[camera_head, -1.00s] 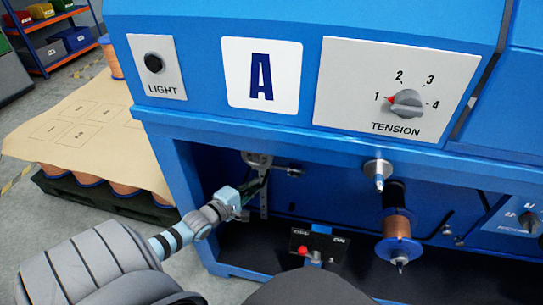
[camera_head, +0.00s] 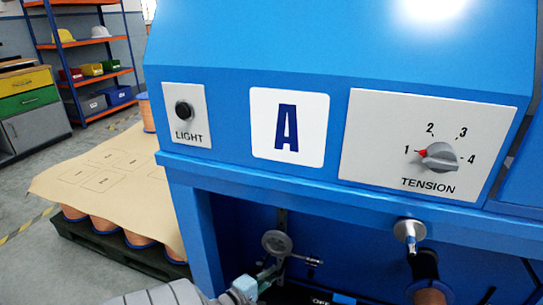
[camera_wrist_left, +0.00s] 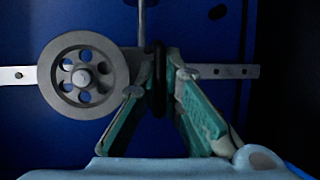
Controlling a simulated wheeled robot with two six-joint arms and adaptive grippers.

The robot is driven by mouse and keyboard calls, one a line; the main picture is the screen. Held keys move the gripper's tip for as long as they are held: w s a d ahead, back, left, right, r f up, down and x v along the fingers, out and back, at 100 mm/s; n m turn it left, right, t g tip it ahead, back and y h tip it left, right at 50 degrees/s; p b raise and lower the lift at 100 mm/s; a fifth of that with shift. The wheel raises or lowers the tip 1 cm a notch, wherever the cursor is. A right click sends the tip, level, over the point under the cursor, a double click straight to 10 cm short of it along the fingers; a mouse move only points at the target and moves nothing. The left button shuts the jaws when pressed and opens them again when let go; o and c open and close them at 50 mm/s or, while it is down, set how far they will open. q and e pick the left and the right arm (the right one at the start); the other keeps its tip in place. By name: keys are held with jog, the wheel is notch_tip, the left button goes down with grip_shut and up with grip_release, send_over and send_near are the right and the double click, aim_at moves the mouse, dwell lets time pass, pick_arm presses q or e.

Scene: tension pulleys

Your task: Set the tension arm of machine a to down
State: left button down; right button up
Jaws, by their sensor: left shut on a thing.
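Machine A is the blue cabinet with the white "A" plate (camera_head: 289,126). Its tension arm sits in the recess below: a grey pulley wheel (camera_head: 277,243) shows with thin metal parts beside it. In the left wrist view the pulley wheel (camera_wrist_left: 83,75) with round holes lies left of my fingers, in front of a pale slotted bar (camera_wrist_left: 228,72). My left gripper (camera_head: 268,277) reaches into the recess; in the wrist view its green fingers (camera_wrist_left: 160,72) are shut on a dark, upright, rod-like part (camera_wrist_left: 159,85). The fingers partly hide this part. My right gripper is not in view.
A tension knob (camera_head: 439,157) has its red mark at 1. A light button (camera_head: 184,111) is at upper left. A covered pallet (camera_head: 105,185) stands at left.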

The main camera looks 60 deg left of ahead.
pick_arm(q)
jog(key=shift+s+f, duration=0.15)
jog(key=shift+f, duration=0.05)
jog(key=c, duration=1.7)
grip_release()
jog(key=shift+f, duration=0.1)
jog(key=v, duration=1.2)
